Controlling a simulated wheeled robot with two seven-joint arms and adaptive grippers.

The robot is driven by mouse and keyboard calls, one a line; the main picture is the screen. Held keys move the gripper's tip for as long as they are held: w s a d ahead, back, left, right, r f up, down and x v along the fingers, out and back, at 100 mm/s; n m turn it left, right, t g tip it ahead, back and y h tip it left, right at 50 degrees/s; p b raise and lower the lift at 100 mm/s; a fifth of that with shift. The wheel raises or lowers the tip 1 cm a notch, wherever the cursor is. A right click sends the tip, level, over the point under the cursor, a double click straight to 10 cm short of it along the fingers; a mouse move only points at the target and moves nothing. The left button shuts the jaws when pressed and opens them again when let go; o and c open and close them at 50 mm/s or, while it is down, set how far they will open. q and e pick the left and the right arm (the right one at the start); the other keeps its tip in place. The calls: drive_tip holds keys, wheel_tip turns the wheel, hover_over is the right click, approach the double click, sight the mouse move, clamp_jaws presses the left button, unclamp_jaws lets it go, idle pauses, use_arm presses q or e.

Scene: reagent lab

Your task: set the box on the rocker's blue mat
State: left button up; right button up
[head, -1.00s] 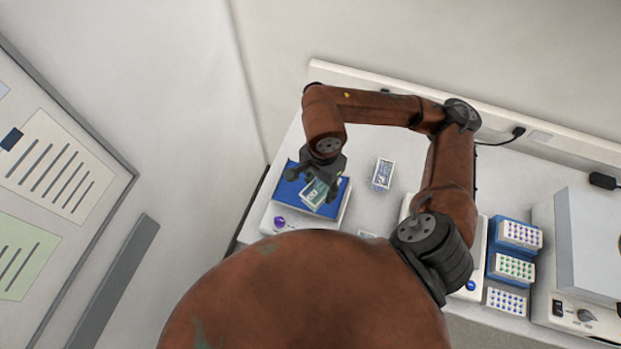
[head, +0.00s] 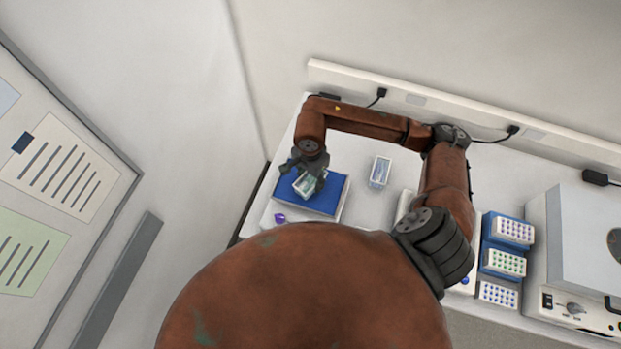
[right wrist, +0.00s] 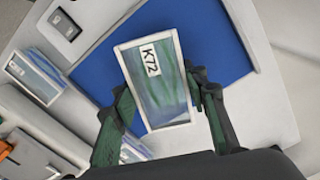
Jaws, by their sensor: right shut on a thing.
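My right gripper (head: 306,176) is shut on a clear-sided box with a pale rim (head: 303,186). In the right wrist view the box (right wrist: 158,88) carries a white label reading K72, and the fingers (right wrist: 160,92) grip it from both sides. The rocker's blue mat (head: 328,197) lies below the box, and it also fills much of the right wrist view (right wrist: 215,50). The box is over the mat's left part in the head view. I cannot tell whether it touches the mat. My left gripper is not in view.
A similar box (head: 380,171) stands on the bench right of the rocker. Racks of colour-capped vials (head: 503,263) and a large white device (head: 575,245) stand farther right. A purple knob (head: 280,217) shows at the rocker's front. The wall is close behind.

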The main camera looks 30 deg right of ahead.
sight(310, 179)
drive_tip(key=shift+f, duration=0.1)
drive_tip(key=shift+f, duration=0.1)
drive_tip(key=o, duration=1.3)
drive_tip(key=shift+c, duration=0.2)
drive_tip(key=shift+r, duration=0.3)
wheel_tip(310, 179, up, 10)
drive_tip(key=shift+r+b, duration=0.25)
drive_tip(key=shift+b, duration=0.9)
drive_tip(key=shift+r, duration=0.7)
